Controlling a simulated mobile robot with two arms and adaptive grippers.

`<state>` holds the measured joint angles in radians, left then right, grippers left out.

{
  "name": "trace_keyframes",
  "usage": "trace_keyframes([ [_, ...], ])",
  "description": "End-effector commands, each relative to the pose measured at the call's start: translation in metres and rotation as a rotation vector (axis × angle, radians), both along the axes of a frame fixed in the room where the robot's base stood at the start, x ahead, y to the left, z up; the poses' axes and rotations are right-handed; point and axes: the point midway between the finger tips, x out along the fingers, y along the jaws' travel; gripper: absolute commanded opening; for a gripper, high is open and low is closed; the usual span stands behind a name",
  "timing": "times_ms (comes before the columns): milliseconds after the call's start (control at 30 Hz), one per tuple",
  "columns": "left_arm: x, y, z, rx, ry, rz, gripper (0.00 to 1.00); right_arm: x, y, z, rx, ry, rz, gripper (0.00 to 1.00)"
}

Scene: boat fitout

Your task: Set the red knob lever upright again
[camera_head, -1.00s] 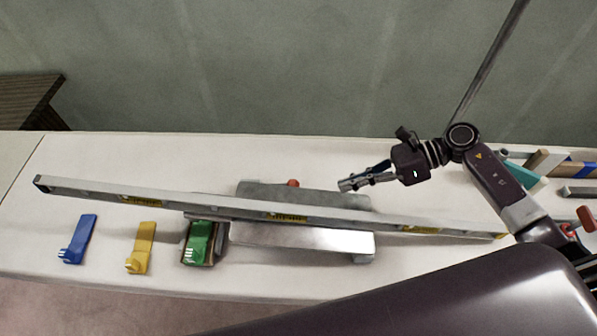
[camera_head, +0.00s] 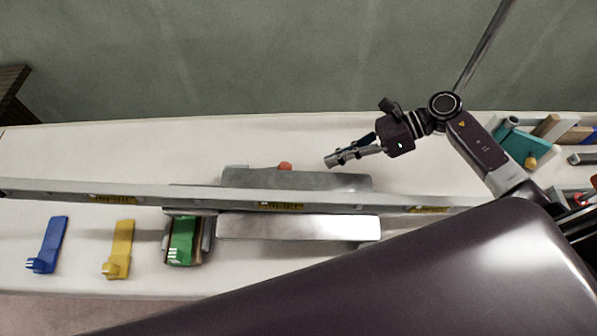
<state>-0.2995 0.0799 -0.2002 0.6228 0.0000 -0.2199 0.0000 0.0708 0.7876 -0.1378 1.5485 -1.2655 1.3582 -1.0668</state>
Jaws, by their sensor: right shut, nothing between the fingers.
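A red knob (camera_head: 285,166) shows at the back edge of a grey metal block (camera_head: 340,182), behind a long spirit level. Only the knob's rounded top is visible. Its lever shaft is hidden, so I cannot tell how it leans. My right gripper (camera_head: 333,160) comes in from the right and points left. It is shut and empty, a short way to the right of the knob and apart from it. My left gripper is not in view.
The long spirit level (camera_head: 150,198) lies across the bench (camera_head: 120,150). In front are a blue piece (camera_head: 48,245), a yellow piece (camera_head: 121,248), a green piece in a holder (camera_head: 182,240) and a shiny metal bar (camera_head: 300,227). Clutter including a teal piece (camera_head: 518,145) fills the right end.

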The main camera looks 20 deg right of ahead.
Motion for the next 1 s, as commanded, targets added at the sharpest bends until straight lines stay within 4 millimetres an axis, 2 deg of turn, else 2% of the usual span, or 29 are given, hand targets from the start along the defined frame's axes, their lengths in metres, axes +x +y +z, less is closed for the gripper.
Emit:
trace_keyframes([
  [167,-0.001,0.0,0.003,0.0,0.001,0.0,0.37,0.001,0.007,-0.002,0.003,0.001,0.0,0.0],
  [500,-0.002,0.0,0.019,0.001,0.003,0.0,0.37,0.008,0.059,-0.027,0.005,0.001,0.0,0.0],
  [700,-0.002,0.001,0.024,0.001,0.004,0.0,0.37,0.011,0.081,-0.041,0.002,0.001,0.0,0.0],
  [1000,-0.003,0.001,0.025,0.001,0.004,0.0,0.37,0.012,0.088,-0.047,-0.001,0.0,0.0,0.0],
])
